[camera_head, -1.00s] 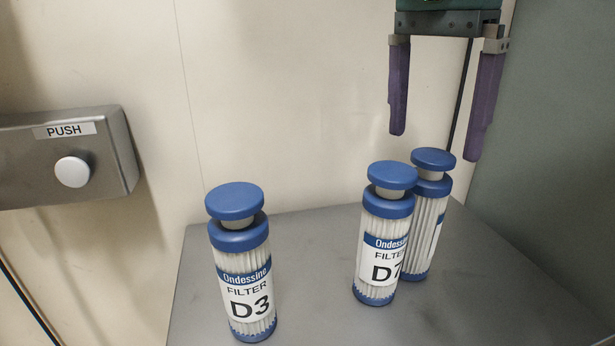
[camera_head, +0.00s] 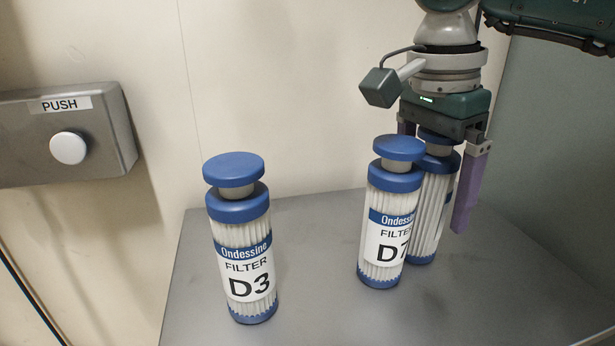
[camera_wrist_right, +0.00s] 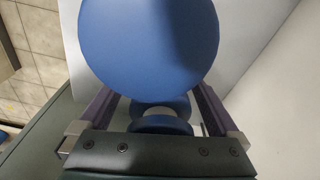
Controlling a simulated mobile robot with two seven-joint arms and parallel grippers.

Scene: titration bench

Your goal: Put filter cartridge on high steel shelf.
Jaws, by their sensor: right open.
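Three white pleated filter cartridges with blue caps stand upright on a grey surface (camera_head: 320,260). The D3 cartridge (camera_head: 240,250) stands apart at the left. The D7 cartridge (camera_head: 385,230) stands at the right, partly in front of the rear cartridge (camera_head: 432,215), whose label is mostly hidden. My right gripper (camera_head: 432,180) is open, pointing down over the rear cartridge, with its purple fingers on either side of its top. Its left fingertip is hidden behind D7. In the right wrist view, a large blue cap (camera_wrist_right: 150,45) fills the top, and smaller blue parts show between the fingers.
A steel box with a white button (camera_head: 69,148) marked PUSH is on the cream wall at the left. A grey-green panel (camera_head: 540,150) rises close on the right. The surface is clear between D3 and D7 and at the front right.

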